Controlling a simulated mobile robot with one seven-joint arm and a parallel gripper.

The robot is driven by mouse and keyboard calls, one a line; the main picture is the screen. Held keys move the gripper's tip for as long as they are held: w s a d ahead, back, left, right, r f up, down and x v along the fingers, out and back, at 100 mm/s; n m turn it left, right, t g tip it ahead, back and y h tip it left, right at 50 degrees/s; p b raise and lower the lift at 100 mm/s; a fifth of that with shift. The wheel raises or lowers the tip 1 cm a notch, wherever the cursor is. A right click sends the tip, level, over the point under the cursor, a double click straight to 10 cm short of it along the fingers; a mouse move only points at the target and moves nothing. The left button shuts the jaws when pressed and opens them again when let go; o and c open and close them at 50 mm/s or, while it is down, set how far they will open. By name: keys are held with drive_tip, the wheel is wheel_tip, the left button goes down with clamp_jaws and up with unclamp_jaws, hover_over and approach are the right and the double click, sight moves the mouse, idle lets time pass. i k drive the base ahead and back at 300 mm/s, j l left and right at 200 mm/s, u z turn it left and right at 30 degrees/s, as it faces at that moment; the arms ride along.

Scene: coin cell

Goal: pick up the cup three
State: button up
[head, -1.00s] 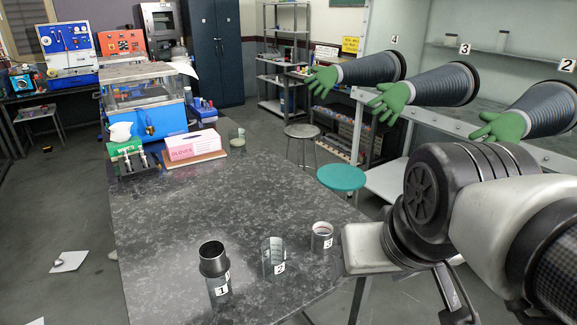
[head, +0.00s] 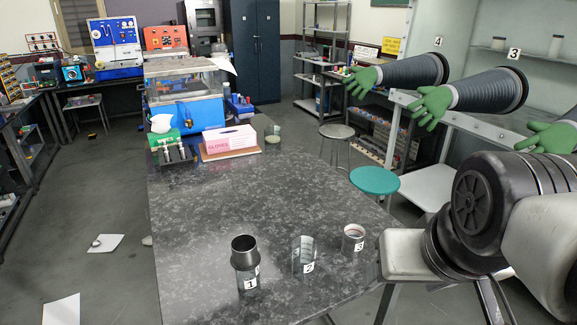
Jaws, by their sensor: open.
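Cup three (head: 353,238) is a short grey cup with a light rim and a label "3". It stands upright near the right edge of the dark speckled table (head: 240,200). Cup two (head: 304,256), a clear glass labelled "2", stands to its left. Cup one (head: 245,262), a dark cup labelled "1", stands further left and nearer. My arm comes in from the right, its pale block just right of cup three in the picture. I cannot make out gripper fingers, and nothing visible touches the cups.
A glove box (head: 230,140), a blue machine (head: 188,95) and a beaker (head: 272,134) stand at the table's far end. The table between is clear. A teal stool (head: 375,181) is beyond the right edge. Papers (head: 92,243) lie on the floor at left.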

sight(353, 241)
drive_tip(key=i+l, duration=0.1)
drive_tip(key=l, duration=0.65)
drive_tip(key=i+l, duration=0.15)
drive_tip(key=l, duration=0.25)
drive_tip(key=u, duration=0.4)
drive_tip(key=l+u, duration=0.15)
drive_tip(key=u, duration=0.25)
drive_tip(key=l+u, duration=0.1)
drive_tip(key=u, duration=0.75)
drive_tip(key=l+u, duration=0.1)
drive_tip(key=u, duration=0.3)
drive_tip(key=k, duration=0.05)
